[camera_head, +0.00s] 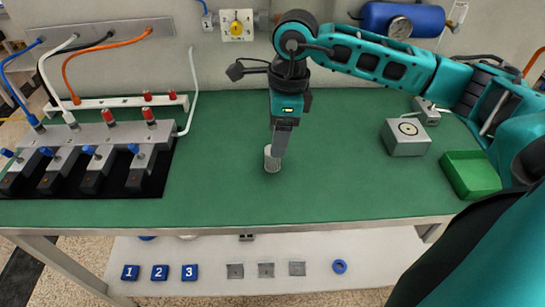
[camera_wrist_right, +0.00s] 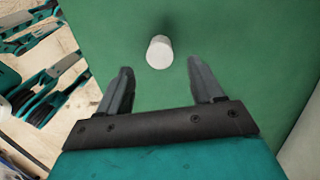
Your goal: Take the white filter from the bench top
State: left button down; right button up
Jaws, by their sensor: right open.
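The white filter (camera_head: 271,160) is a small, pale cylinder standing on the green bench top (camera_head: 330,185). In the right wrist view the filter (camera_wrist_right: 159,52) is ahead of the fingertips, roughly midway between them and apart from both. My right gripper (camera_head: 280,150) points down over the filter and partly covers it in the head view. In the right wrist view the right gripper (camera_wrist_right: 162,75) is open, with nothing between its fingers. My left gripper is not in view.
A manifold block (camera_head: 110,130) with valves and hoses stands at the left on a black mat. A grey box (camera_head: 406,138) and a green tray (camera_head: 470,175) are at the right. Blue numbered tiles (camera_head: 160,272) lie on the lower shelf (camera_head: 215,285). The green top around the filter is clear.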

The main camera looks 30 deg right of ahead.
aim_at(273, 159)
jog(key=f, duration=0.3)
jog(key=a+f, duration=0.1)
jog(key=f, duration=0.1)
jog(key=shift+w+f, duration=0.1)
jog(key=shift+w, duration=0.2)
jog(key=c, duration=1.1)
